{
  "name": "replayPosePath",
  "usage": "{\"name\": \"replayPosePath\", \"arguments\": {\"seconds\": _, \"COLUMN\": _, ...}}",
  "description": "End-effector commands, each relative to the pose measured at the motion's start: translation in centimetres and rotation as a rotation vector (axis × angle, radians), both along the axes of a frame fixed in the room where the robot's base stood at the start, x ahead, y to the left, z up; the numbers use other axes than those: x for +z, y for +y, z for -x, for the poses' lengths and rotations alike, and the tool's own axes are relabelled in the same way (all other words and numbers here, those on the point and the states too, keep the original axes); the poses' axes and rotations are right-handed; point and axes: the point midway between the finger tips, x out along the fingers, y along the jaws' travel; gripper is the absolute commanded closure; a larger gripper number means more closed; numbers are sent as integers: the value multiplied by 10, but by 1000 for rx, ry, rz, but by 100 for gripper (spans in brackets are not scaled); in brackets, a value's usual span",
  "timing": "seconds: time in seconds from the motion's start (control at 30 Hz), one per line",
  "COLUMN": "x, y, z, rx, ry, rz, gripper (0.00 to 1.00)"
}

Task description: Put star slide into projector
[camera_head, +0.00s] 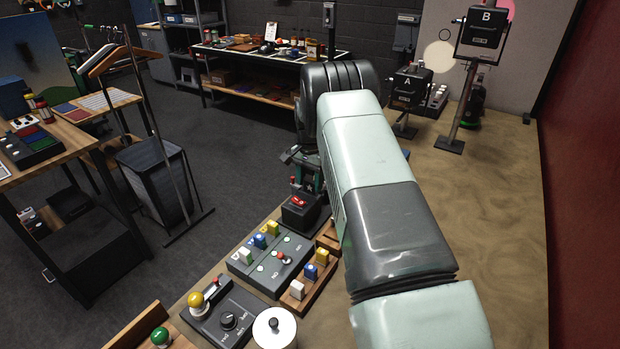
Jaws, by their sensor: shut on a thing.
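My gripper (305,168) shows only in part, at the left of my arm's far end, low above the front bench. My arm hides most of it and what it holds. I cannot make out the star slide. Two dark lamp-like boxes on stands, perhaps projectors, stand at the back right: box A (408,88) is lower and box B (482,32) higher. A small wooden rack (312,290) holds upright white, blue and yellow pieces; I see no star on them.
A grey console (270,262) with coloured pieces and a lever, a dial box (228,318) and a white round container (274,328) lie nearer. The bench right of my arm (505,230) is clear.

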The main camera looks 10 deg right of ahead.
Motion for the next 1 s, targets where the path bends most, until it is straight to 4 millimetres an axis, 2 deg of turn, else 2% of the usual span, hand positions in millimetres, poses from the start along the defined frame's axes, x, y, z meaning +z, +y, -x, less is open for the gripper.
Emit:
{"name": "replayPosePath", "arguments": {"seconds": 0.5, "x": -12, "y": 0, "z": 0, "rx": 0, "ry": 1, "rz": 0, "gripper": 78}}
{"name": "replayPosePath", "arguments": {"seconds": 0.87, "x": -12, "y": 0, "z": 0, "rx": 0, "ry": 0, "rz": 0, "gripper": 78}}
{"name": "replayPosePath", "arguments": {"seconds": 0.9, "x": -12, "y": 0, "z": 0, "rx": 0, "ry": 0, "rz": 0, "gripper": 44}}
{"name": "replayPosePath", "arguments": {"seconds": 1.0, "x": -12, "y": 0, "z": 0, "rx": 0, "ry": 0, "rz": 0, "gripper": 29}}
